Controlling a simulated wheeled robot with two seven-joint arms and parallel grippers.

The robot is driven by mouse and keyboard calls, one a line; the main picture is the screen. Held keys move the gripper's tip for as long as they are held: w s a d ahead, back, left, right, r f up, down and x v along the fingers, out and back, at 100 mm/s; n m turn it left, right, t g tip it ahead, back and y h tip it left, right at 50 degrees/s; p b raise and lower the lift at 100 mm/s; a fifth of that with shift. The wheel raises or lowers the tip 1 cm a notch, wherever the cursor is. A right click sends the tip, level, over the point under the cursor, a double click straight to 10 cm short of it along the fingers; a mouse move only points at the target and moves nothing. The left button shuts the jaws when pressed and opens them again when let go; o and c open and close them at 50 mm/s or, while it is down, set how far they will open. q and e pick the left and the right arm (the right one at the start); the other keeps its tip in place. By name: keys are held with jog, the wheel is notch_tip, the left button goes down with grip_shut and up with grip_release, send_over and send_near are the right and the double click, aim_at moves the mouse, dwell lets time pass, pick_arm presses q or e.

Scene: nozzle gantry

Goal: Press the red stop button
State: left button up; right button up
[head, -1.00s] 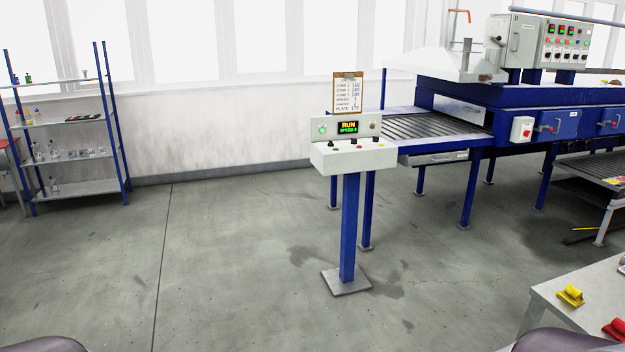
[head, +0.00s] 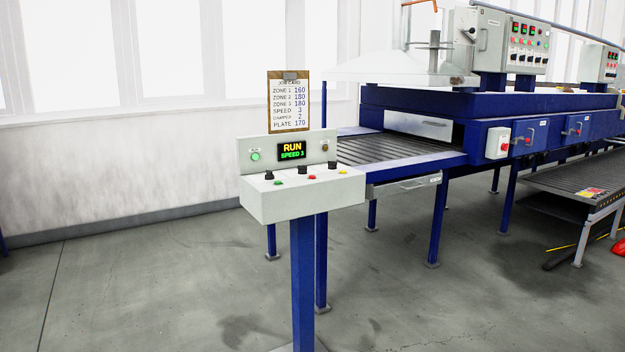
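A grey control console (head: 300,204) stands on a blue post left of the centre. On its sloped top a small red button (head: 310,177) sits between a green button (head: 278,183) and a yellow one (head: 343,172), with black knobs among them. The console display (head: 291,151) reads RUN, SPEED 3, and a green lamp (head: 255,156) is on its left. Another red button (head: 505,147) is on a white box on the side of the blue conveyor machine. Neither of my grippers shows in the head view.
A job card clipboard (head: 289,102) stands above the console. The blue conveyor oven (head: 400,100) fills the right side, with its belt (head: 380,149) behind the console. A low rack (head: 590,178) stands at the right. The floor (head: 150,290) in front and left is clear.

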pick_arm(q)
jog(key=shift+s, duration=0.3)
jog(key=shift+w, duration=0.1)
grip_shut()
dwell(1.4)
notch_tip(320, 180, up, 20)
jog(key=p, duration=2)
